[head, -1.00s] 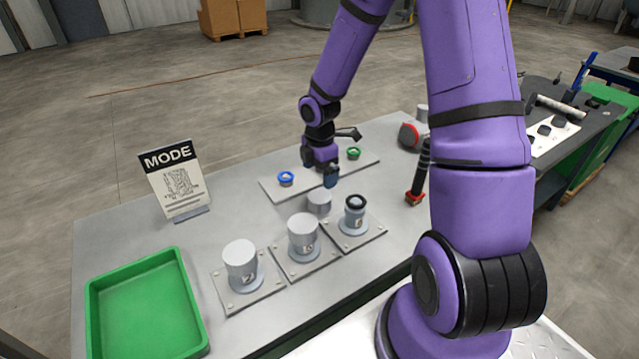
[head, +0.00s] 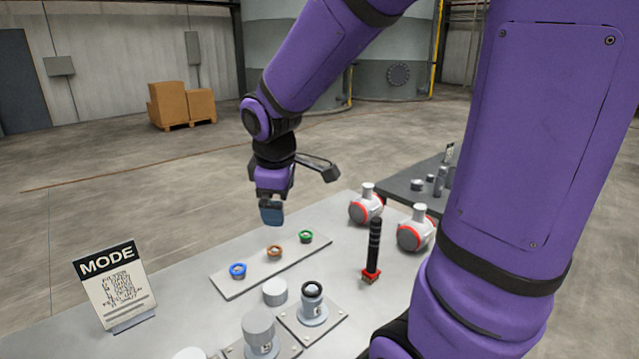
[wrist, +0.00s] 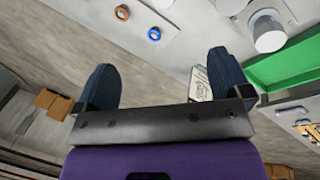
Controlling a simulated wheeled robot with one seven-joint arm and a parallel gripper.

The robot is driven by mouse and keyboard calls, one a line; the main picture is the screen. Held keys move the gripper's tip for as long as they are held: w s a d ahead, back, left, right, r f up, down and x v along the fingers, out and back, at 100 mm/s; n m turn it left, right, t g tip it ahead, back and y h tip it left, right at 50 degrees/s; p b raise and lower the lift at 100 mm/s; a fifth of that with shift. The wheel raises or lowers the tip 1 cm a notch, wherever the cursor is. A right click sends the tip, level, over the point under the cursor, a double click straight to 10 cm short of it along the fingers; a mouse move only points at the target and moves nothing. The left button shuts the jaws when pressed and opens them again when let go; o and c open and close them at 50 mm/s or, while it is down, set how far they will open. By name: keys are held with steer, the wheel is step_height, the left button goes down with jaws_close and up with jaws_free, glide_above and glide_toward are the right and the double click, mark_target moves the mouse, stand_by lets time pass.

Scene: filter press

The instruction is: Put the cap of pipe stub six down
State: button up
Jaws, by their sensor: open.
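An open pipe stub (head: 313,308) with a dark ring at its top stands on a square base plate; its number is too small to read. A loose grey cap (head: 275,291) sits on the table just left of and behind that stub. Another stub (head: 260,333), grey-topped, stands to its left. My gripper (head: 272,213) is raised in the air above the far side of the table, away from the cap. In the wrist view my gripper (wrist: 165,65) shows two spread fingers with nothing between them.
A flat strip (head: 235,289) carries blue (head: 238,271), orange (head: 275,251) and green (head: 306,237) rings. A MODE sign (head: 112,287) stands at left. A black-handled tool (head: 373,250) stands upright at right, near two red-rimmed fittings (head: 414,235). A green tray (wrist: 285,65) shows in the wrist view.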

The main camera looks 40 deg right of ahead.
steer(key=s+a+r+m+t+y, duration=0.1)
steer(key=s+r+m, duration=0.3)
steer(key=s, duration=0.3)
steer(key=s+a+r+m+t+y, duration=0.1)
steer(key=s+r+m, duration=0.3)
steer(key=s, duration=0.4)
steer(key=shift+s+a+r+t, duration=0.25)
steer(key=shift+a+r+t, duration=0.15)
steer(key=shift+a+r, duration=0.3)
